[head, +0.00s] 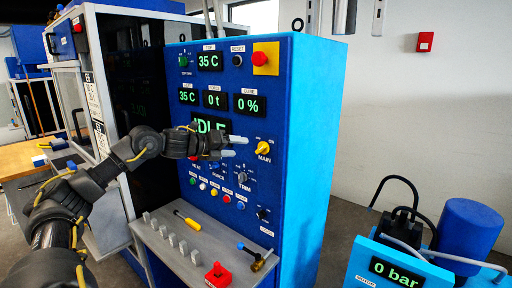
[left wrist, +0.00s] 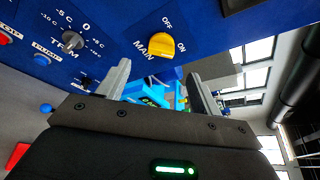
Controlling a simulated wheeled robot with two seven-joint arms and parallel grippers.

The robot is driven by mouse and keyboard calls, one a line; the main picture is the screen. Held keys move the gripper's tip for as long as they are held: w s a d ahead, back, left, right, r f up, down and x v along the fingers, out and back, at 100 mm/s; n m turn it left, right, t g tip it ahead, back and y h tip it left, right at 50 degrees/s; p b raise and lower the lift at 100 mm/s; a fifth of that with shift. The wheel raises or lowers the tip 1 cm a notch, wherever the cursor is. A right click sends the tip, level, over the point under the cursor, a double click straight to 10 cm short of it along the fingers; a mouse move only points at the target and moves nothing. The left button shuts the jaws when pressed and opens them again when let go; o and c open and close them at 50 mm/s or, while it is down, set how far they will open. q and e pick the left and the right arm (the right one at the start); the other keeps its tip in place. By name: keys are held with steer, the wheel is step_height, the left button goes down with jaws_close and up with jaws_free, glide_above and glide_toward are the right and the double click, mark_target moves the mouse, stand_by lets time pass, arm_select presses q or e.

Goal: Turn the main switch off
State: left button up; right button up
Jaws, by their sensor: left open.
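The main switch is a yellow rotary knob (head: 263,148) on the blue control panel (head: 250,110), with the label MAIN below it. It also shows in the left wrist view as a yellow knob (left wrist: 160,44) between OFF and ON markings; which one it points to I cannot tell for sure. My left gripper (head: 236,147) is open and empty. Its fingertips are just left of the knob in the head view. In the left wrist view the open fingers (left wrist: 157,76) lie below the knob, apart from it. My right gripper is not in view.
The TRIM dial (head: 242,179) and several coloured buttons sit below the knob. A red emergency button (head: 260,58) is above. A motor unit (head: 390,265) stands at right.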

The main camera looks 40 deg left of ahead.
mark_target(262, 149)
arm_select(q)
steer(key=p+x, duration=0.4)
steer(key=x, duration=0.5)
steer(key=shift+w+d+r, duration=0.15)
steer(key=c, duration=1)
